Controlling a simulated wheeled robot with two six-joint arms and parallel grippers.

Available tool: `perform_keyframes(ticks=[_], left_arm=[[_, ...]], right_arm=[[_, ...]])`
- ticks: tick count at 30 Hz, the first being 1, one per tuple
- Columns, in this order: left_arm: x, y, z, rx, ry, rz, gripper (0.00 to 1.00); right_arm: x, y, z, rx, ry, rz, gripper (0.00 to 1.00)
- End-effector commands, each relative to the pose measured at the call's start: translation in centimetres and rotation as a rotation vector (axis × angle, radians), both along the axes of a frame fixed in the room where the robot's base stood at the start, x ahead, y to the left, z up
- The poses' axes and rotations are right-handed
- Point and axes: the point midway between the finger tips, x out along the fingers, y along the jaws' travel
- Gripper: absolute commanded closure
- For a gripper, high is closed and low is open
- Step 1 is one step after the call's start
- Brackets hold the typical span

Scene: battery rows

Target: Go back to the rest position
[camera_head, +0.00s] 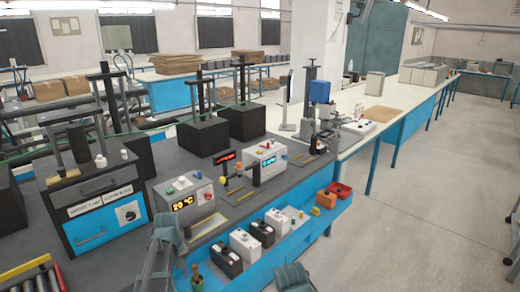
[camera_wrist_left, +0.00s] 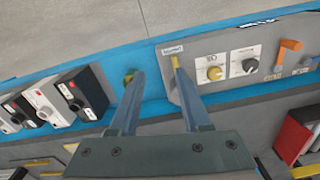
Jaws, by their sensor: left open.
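My left gripper (camera_head: 167,262) is at the lower left of the head view, over the front edge of the bench, with its fingers pointing down. In the left wrist view its two blue-grey fingers (camera_wrist_left: 153,72) stand apart, so it is open, and nothing is held between them. A small green object (camera_wrist_left: 129,77) shows beside one fingertip; whether they touch is unclear. Another grey part (camera_head: 292,278), probably of my right gripper, is cut off by the bottom edge of the head view, with its fingers hidden.
Several black and white batteries (camera_head: 245,243) stand in a row on the blue front shelf. A panel with dials (camera_wrist_left: 228,65) lies near the fingers in the wrist view.

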Motion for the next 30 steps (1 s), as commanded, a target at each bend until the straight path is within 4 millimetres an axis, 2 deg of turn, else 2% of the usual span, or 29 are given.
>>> perform_keyframes(ticks=[1,6,9,12,15,19,30], left_arm=[[-1.5,-3.5,0.0,0.005,0.006,-0.094,0.53],[-6.1,-13.3,0.0,0.028,0.031,-0.45,0.53],[-9.1,-17.7,0.1,0.042,0.044,-0.642,0.53],[-11.9,-20.9,0.1,0.053,0.055,-0.805,0.53],[-14.0,-23.0,0.1,0.062,0.064,-0.925,0.53],[-15.5,-24.4,0.2,0.069,0.072,-1.016,0.53],[-15.9,-24.9,0.2,0.071,0.074,-1.046,0.53]], right_arm=[[0.0,0.0,0.0,0.0,0.0,0.0,1.0],[0.0,0.0,0.0,0.0,0.0,0.0,1.0],[0.0,0.0,0.0,0.0,0.0,0.0,1.0],[0.0,0.0,0.0,0.0,0.0,0.0,1.0],[0.0,0.0,0.0,0.0,0.0,0.0,1.0],[0.0,0.0,0.0,0.0,0.0,0.0,1.0],[0.0,0.0,0.0,0.0,0.0,0.0,1.0]])
